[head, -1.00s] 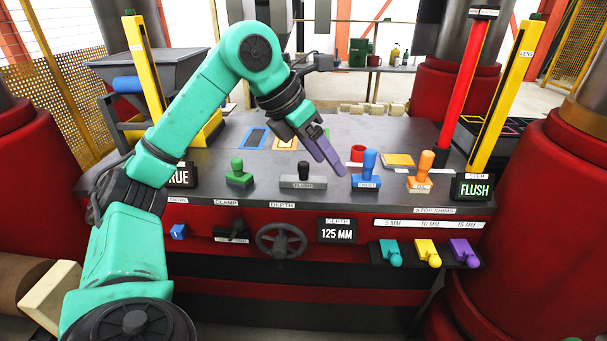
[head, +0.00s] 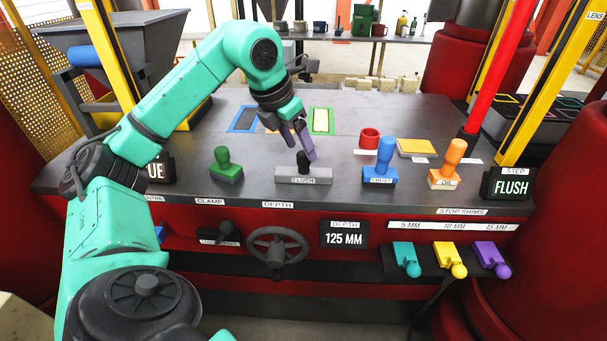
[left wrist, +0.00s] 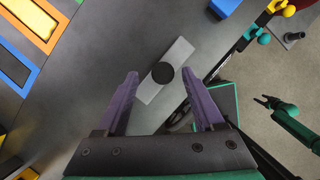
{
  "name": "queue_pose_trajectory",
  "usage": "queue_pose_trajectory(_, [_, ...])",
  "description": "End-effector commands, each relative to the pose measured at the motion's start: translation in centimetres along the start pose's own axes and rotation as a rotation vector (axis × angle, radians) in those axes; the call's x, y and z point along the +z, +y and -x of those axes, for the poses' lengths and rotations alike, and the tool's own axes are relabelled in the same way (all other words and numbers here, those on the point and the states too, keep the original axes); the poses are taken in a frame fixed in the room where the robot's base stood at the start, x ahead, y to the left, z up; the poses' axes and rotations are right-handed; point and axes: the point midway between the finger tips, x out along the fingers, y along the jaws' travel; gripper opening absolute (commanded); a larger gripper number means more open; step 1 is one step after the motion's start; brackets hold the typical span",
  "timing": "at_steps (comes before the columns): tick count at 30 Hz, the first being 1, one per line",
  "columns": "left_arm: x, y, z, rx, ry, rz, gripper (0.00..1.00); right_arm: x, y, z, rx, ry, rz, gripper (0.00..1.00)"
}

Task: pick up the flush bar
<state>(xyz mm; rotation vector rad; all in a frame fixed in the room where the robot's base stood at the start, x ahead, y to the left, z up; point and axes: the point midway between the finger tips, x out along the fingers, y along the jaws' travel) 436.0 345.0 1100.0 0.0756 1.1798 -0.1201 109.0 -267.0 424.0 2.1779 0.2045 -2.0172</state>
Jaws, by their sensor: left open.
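The flush bar (head: 318,180) is a grey bar with a round black knob, lying on the dark table top behind a "DEPTH" label. In the left wrist view the bar (left wrist: 180,52) lies diagonally, with its knob between the fingertip lines. My left gripper (head: 304,151) points down with purple fingers, just above and around the knob as seen from the head. In the left wrist view its fingers (left wrist: 160,75) are spread and empty. What looks like my right arm's small dark gripper (left wrist: 264,101) shows at the right of the wrist view, too small to judge.
A green stamp (head: 226,168) stands left of the bar; a blue stamp (head: 381,165) and an orange stamp (head: 446,168) stand right. A red cup (head: 369,138) is behind the blue one. A handwheel (head: 276,248) is on the front panel. Framed slots (head: 321,120) lie behind.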

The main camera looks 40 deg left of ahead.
Motion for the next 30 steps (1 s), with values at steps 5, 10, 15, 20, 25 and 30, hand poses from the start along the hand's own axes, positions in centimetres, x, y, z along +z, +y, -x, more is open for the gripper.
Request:
queue_pose_trajectory(5, [0.1, 0.0, -3.1, 0.0, 0.002, -0.001, 0.7, -1.5, -1.1, 0.1, -0.014, 0.025, -0.003, 0.64])
queue_pose_trajectory(10, [0.1, 0.0, -3.5, -0.001, 0.0, -0.001, 0.7, -1.3, -1.3, 0.0, -0.017, 0.022, -0.002, 0.64])
queue_pose_trajectory(15, [0.1, 0.0, -3.4, -0.001, 0.0, -0.001, 0.28, -1.1, -1.2, 0.0, -0.016, 0.018, -0.001, 0.64])
queue_pose_trajectory(20, [0.1, 0.0, -3.4, -0.001, -0.001, -0.001, 0.0, -0.8, -0.9, 0.0, -0.012, 0.014, 0.001, 0.64])
queue_pose_trajectory(25, [0.1, 0.0, -3.4, -0.001, -0.001, -0.001, 0.0, -0.7, -0.7, 0.1, -0.009, 0.012, 0.002, 0.64])
queue_pose_trajectory(30, [0.1, 0.0, -3.4, -0.001, -0.002, -0.001, 0.0, -0.7, -0.6, 0.1, -0.008, 0.011, 0.002, 0.64])
